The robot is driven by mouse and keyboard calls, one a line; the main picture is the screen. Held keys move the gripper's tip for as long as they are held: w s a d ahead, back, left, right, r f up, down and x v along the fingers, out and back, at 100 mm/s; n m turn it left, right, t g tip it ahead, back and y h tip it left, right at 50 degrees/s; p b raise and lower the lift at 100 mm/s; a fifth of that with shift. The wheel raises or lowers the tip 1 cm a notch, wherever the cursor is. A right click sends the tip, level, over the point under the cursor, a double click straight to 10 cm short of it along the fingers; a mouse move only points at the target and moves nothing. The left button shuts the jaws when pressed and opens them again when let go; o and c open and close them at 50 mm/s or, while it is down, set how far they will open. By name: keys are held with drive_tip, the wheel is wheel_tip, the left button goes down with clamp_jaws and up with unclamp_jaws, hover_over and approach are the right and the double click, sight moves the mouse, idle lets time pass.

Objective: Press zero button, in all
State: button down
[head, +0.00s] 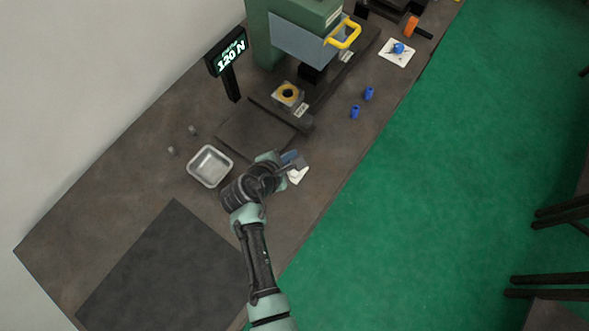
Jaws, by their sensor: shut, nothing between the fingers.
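My gripper (300,162) is shut and empty, low over the bench near its front edge. A small white plate (298,176) lies just below and beside the fingertips. My gripper partly covers it, and I cannot make out a button on it or tell if the fingers touch it. Another white plate (396,56) with a blue knob (398,48) sits at the upper right of the bench. A display (230,55) on a black post reads 120 N. I cannot read any zero label.
A metal tray (210,166) and a dark mat (165,268) lie left of my arm.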

drive_tip(key=b, duration=0.8)
hover_over(291, 178)
wheel_tip(291, 178, down, 8)
drive_tip(key=shift+w+r, duration=0.1)
drive_tip(key=shift+f, duration=0.5)
drive_tip(key=shift+f+b, duration=0.1)
drive_tip(key=shift+b, duration=0.2)
idle(0.9)
drive_tip(key=shift+f, duration=0.3)
drive_tip(key=shift+f+b, duration=0.55)
drive_tip(key=shift+f, duration=0.15)
idle(0.9)
drive_tip(key=shift+r, duration=0.1)
drive_tip(key=shift+r+p, duration=0.9)
drive_tip(key=shift+p, duration=0.15)
drive_tip(key=shift+r, duration=0.1)
